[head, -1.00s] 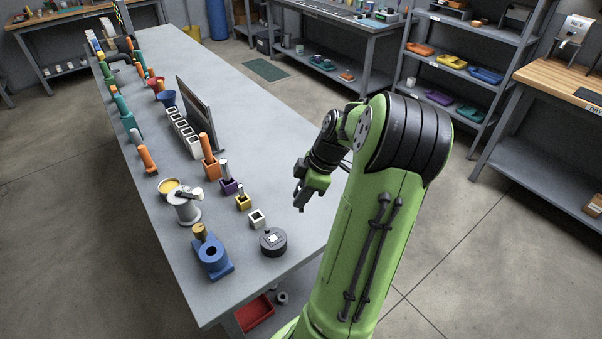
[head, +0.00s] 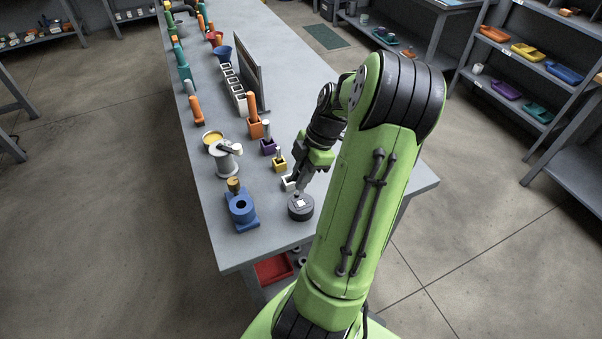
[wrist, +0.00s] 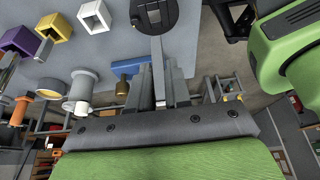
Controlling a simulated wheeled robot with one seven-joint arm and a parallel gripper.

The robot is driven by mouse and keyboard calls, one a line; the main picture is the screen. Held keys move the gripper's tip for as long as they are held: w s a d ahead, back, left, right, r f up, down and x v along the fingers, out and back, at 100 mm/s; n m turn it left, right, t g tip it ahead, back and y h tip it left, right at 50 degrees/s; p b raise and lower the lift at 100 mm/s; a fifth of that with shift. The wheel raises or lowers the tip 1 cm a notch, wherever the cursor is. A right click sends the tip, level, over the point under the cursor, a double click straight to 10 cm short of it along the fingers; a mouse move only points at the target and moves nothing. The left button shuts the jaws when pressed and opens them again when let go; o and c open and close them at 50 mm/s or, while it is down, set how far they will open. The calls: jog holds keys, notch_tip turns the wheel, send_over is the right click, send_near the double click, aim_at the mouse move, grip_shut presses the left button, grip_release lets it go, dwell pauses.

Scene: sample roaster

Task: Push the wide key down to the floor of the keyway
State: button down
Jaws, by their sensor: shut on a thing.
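My gripper (head: 301,187) points down just above the dark round block (head: 300,210) near the table's front end. The block has a pale square patch on top. In the wrist view my gripper (wrist: 160,84) is shut on a long, flat grey bar, which I take to be the wide key (wrist: 157,58). The bar reaches out past the fingertips towards the round block (wrist: 168,25), which is cut off by the picture's top edge. I cannot tell whether the bar touches the block or sits in a keyway. The keyway floor is hidden.
A small white square holder (head: 288,183) stands close behind the gripper. Yellow (head: 280,164), purple (head: 267,147) and orange (head: 255,129) holders run back from it. A blue block (head: 241,210) and a grey spool-like stand (head: 227,160) are to the left.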

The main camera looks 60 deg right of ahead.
aim_at(303, 191)
jog(key=shift+f+b, duration=1.2)
jog(key=shift+f, duration=0.7)
jog(key=shift+f, duration=0.1)
jog(key=shift+f+b, duration=0.3)
jog(key=shift+b, duration=0.15)
jog(key=shift+f+b, duration=1.45)
jog(key=shift+f, duration=0.25)
jog(key=c, duration=1)
grip_release()
jog(key=shift+r, duration=0.1)
